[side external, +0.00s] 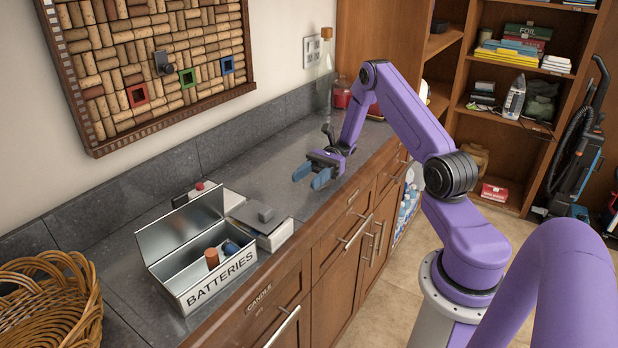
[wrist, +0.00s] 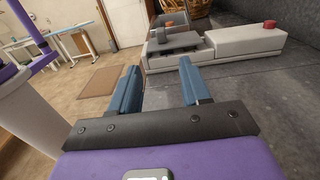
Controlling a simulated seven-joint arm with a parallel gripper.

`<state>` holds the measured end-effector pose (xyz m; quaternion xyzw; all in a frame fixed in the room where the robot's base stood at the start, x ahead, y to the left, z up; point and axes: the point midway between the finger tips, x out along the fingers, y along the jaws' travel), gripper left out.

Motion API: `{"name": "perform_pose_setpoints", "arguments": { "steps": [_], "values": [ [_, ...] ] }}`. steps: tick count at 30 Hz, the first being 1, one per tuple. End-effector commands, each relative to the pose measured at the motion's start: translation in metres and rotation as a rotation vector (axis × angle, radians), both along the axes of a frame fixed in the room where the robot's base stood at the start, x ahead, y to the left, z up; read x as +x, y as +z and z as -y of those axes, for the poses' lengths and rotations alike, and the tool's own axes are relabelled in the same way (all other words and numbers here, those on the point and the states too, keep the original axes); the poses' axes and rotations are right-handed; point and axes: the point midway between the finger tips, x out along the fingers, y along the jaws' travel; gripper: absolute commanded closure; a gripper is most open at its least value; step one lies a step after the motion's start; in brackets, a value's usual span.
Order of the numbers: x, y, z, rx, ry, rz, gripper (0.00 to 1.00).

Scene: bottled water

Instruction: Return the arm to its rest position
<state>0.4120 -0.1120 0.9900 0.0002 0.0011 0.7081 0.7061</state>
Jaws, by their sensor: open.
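My gripper (side external: 311,176) hangs over the dark counter (side external: 270,178) in the side external view, to the right of the batteries box. Its two blue fingers are apart with nothing between them. In the wrist view the open fingers (wrist: 158,90) point towards a low grey and white boxy object. My purple arm reaches over the counter from its base at the right.
An open metal box (side external: 205,275) labelled BATTERIES holds a brown and a blue item. A grey and white object (side external: 262,222) stands beside it. A wicker basket (side external: 50,300) is at the left. A clear bottle (side external: 326,75) stands at the counter's back. Counter around my gripper is clear.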

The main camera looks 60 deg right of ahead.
Motion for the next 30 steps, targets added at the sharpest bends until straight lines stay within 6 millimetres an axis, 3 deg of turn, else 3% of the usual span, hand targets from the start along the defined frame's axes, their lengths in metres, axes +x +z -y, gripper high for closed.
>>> {"name": "perform_pose_setpoints", "arguments": {
  "steps": [5, 10, 15, 19, 24, 30],
  "values": [
    [-0.003, 0.005, -0.014, -0.033, 0.060, 0.016, 0.53],
    [-0.025, 0.020, -0.063, -0.166, 0.298, 0.102, 0.53],
    [-0.066, 0.036, -0.112, -0.326, 0.609, 0.256, 0.53],
    [-0.100, 0.045, -0.137, -0.430, 0.837, 0.408, 0.53],
    [-0.144, 0.054, -0.156, -0.533, 1.126, 0.646, 0.53],
    [-0.187, 0.063, -0.162, -0.603, 1.434, 0.986, 0.53]
  ]
}}
